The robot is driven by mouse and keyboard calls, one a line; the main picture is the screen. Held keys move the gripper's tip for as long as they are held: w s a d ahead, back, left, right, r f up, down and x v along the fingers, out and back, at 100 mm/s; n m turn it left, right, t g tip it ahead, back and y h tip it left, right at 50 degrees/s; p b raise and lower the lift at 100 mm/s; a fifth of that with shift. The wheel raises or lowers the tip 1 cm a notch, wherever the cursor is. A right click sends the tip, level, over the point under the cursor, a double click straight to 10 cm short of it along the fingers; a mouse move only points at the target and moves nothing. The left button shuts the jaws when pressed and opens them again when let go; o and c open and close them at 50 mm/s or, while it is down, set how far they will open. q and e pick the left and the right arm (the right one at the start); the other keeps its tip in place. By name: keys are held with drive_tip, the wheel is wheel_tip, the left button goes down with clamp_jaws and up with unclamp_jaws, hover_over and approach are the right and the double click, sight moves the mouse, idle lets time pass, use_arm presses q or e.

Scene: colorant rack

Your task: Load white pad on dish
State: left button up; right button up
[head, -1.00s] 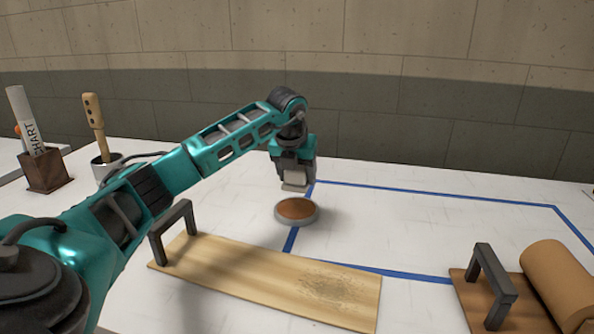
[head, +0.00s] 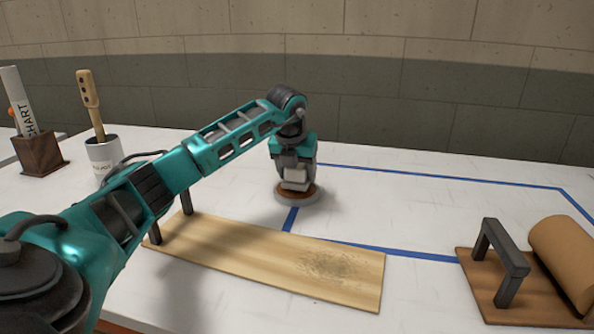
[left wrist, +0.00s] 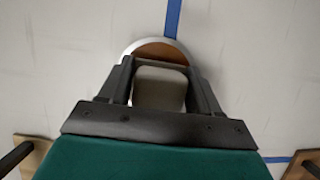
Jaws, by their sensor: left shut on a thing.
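The dish (head: 281,198) is a round grey-rimmed dish with a brown inside, standing on the white table over the blue tape line. My left gripper (head: 295,180) is directly over it, pointing down, shut on the white pad (head: 296,184). The pad is at the dish's brown surface or just above it; I cannot tell if they touch. In the left wrist view the pad (left wrist: 160,88) sits between the two dark fingers, with the dish (left wrist: 158,47) beyond and beneath it. My right gripper is not in view.
A wooden board (head: 270,262) with a dark handle lies in front of the dish. Another board (head: 520,290) with a handle and a brown roll (head: 563,262) is at right. A cup (head: 103,157) with a wooden-handled tool and a chart holder (head: 39,154) stand left. The taped area is clear.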

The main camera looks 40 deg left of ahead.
use_arm(q)
drive_tip(key=shift+f, duration=0.55)
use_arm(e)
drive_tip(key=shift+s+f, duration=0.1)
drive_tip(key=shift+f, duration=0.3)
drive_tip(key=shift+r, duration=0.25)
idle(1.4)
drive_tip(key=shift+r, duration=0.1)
use_arm(q)
wheel_tip(320, 180, up, 2)
drive_tip(key=shift+r+p, duration=0.15)
drive_tip(key=shift+p, duration=0.85)
wheel_tip(320, 180, up, 2)
drive_tip(key=shift+p, duration=0.9)
wheel_tip(320, 180, up, 2)
drive_tip(key=shift+p, duration=0.9)
drive_tip(key=shift+r+p, duration=0.35)
drive_tip(key=shift+r, duration=0.05)
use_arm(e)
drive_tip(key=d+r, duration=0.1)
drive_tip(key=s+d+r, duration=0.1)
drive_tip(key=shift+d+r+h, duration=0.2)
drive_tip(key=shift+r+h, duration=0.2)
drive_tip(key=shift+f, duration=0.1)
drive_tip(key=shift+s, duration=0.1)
